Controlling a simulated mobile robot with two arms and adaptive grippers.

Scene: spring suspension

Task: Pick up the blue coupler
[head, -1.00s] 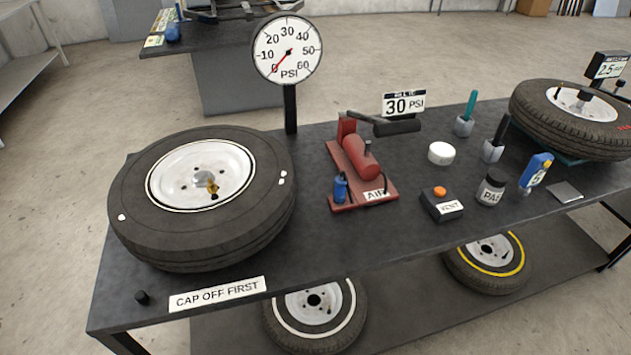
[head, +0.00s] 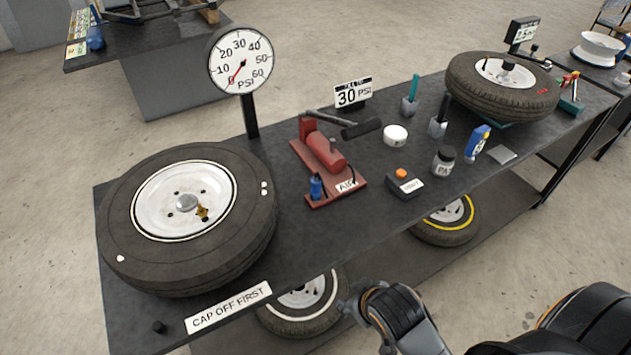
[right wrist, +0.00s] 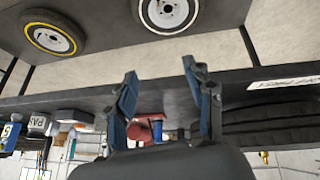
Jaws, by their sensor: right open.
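The blue coupler (head: 316,187) is a small blue cylinder standing upright at the front left corner of the red AIR compressor base (head: 326,202). The coupler also shows in the right wrist view (right wrist: 157,132), between and beyond my fingers, with the red compressor (right wrist: 142,131) beside it. My right gripper (right wrist: 159,75) is open, with nothing between its fingers, and apart from the coupler. In the head view my right arm comes in at the bottom, in front of the bench edge. My left gripper is not in view.
The bench (head: 290,250) holds a large tire (head: 250,215) at the left, a PSI gauge (head: 240,62), a VENT box (head: 404,184) and a dark jar (head: 444,160). A lower shelf holds wheels, including a yellow-ringed one (head: 447,222). The bench top before the compressor is clear.

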